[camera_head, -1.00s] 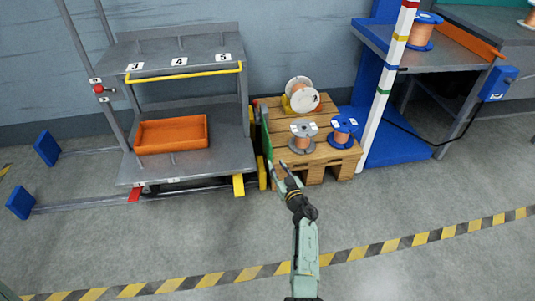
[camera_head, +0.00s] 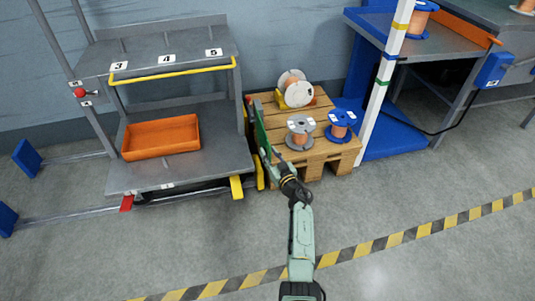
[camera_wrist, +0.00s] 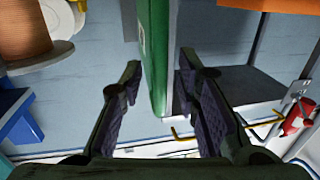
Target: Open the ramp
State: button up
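A narrow green upright panel (camera_head: 261,128), which looks like the ramp, stands folded up between the grey shelf rack and the wooden pallet. It also shows in the wrist view (camera_wrist: 154,50), edge-on. My gripper (camera_head: 270,158) is at its near edge. In the wrist view my gripper (camera_wrist: 163,100) is open, one finger on each side of the panel's edge. Gaps show between the panel and the left finger; the right finger is nearer to it. I cannot tell whether that finger touches it.
A grey rack (camera_head: 185,177) with an orange tray (camera_head: 160,137) and yellow bar (camera_head: 175,72) stands left. A wooden pallet (camera_head: 318,150) with several wire spools (camera_head: 299,134) is right. A white striped post (camera_head: 386,75) stands further right. The floor in front (camera_head: 420,195) is clear.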

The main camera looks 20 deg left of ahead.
jog(key=shift+c, duration=0.5)
grip_shut()
dwell(0.4)
